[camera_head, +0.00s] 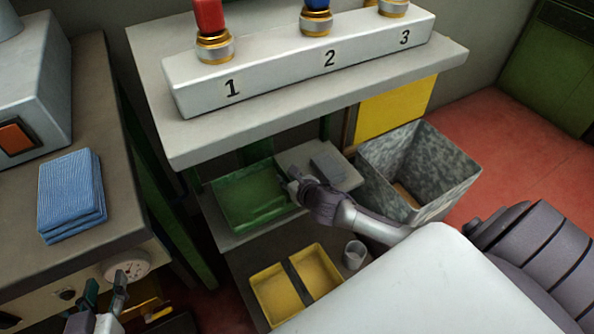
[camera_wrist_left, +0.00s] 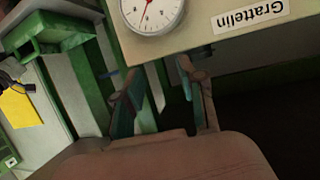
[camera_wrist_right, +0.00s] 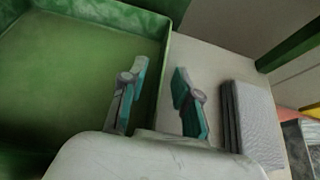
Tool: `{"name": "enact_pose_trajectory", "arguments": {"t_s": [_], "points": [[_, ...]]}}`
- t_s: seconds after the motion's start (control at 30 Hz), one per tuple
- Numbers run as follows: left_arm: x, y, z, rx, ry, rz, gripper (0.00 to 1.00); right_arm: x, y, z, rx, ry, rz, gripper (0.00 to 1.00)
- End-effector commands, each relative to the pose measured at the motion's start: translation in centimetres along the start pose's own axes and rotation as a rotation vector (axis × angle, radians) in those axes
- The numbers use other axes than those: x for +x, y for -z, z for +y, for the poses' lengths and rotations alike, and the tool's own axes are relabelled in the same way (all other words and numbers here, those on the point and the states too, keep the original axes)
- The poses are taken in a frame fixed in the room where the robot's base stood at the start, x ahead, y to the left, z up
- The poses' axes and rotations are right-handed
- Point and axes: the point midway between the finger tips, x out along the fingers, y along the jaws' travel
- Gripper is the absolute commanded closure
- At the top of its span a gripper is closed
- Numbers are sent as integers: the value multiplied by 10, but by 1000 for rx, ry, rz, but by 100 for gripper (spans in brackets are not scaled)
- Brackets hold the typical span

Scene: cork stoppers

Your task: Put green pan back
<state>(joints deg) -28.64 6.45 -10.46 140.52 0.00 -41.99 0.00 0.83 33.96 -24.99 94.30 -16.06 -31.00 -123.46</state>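The green pan (camera_head: 240,200) lies on the shelf under the numbered bench, left of my right gripper. It looks empty. My right gripper (camera_head: 291,181) is at the pan's right edge. In the right wrist view my right gripper (camera_wrist_right: 158,100) is open, with nothing between its fingers. My left gripper (camera_head: 107,292) is by the left cabinet front, below the dial. In the left wrist view my left gripper (camera_wrist_left: 157,85) is open and empty.
Two yellow trays (camera_head: 276,296) and a cup (camera_head: 354,254) stand lower down. A speckled bin (camera_head: 400,195) is at right. Blue cloths (camera_head: 70,195) lie on the left counter.

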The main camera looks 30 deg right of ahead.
Motion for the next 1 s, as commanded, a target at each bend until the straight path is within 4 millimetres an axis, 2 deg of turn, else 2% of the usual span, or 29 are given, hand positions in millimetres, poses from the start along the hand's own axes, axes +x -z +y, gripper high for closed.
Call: {"name": "enact_pose_trajectory", "arguments": {"t_s": [0.27,0.4,0.6,0.73,0.9,1.0], "points": [[-22,-52,-8,-2,20,-313,60,-39,-1,0,-2,0,3,69],[-42,-81,-12,-5,29,-489,60,-61,-2,0,-2,-1,2,69],[-75,-113,-17,-11,42,-712,60,-90,-1,0,-1,-1,2,69],[-94,-125,-18,-15,48,-815,60,-105,0,0,0,0,2,69],[-106,-134,-19,-18,52,-886,60,-115,0,0,7,2,1,69],[-109,-136,-20,-19,52,-900,60,-122,2,4,126,19,15,69]]}}
